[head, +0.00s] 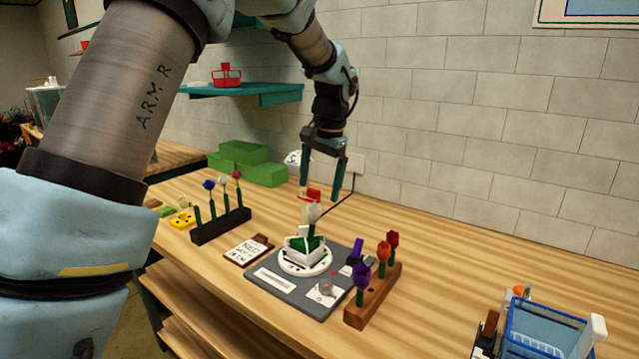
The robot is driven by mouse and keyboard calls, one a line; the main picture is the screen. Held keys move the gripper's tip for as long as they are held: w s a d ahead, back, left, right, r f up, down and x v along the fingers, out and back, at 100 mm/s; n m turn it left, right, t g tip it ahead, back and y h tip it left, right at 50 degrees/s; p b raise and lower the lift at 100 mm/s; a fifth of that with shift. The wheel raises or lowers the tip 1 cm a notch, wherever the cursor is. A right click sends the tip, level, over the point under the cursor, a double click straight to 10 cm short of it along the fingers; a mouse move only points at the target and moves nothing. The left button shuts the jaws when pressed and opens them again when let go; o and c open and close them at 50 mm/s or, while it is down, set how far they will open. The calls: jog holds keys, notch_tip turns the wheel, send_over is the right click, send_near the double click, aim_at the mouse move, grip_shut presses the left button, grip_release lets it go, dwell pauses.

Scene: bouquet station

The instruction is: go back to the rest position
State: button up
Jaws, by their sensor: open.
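My gripper (322,176) hangs from the arm at the upper middle of the head view, fingers pointing down and spread apart. It is open, and I see nothing between its fingers. Below it, a white vase-like holder (304,252) with green inside stands on a round white base on a dark grey station board (268,284). A white flower (314,212) stands up from the holder, a little below the fingertips and apart from them. A red piece (313,194) shows just behind the flower.
A dark rack (222,228) with several flowers stands left, a wooden block (372,300) with purple, orange and red flowers right. A clipboard (248,250) lies between. Green blocks (245,163) are behind left. A blue basket (545,335) is front right. The table's right back is clear.

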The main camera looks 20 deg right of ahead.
jog(key=shift+a, duration=0.1)
jog(key=a+f+n+b, duration=0.1)
jog(key=a+f+n, duration=0.15)
jog(key=a, duration=0.75)
jog(key=a+f+n+b, duration=0.1)
jog(key=a+f+n, duration=0.15)
jog(key=a, duration=0.85)
jog(key=s+a+f+n, duration=0.2)
jog(key=s+a, duration=0.3)
jog(key=a, duration=0.3)
jog(key=s+a+f+n+h+b, duration=0.1)
jog(key=s+a+f+n, duration=0.1)
jog(key=s+a+n, duration=0.2)
jog(key=s+a, duration=0.1)
jog(key=a, duration=0.2)
jog(key=shift+s+a+f, duration=0.25)
jog(key=shift+a+f, duration=0.1)
jog(key=shift+f, duration=0.05)
jog(key=shift+c, duration=0.3)
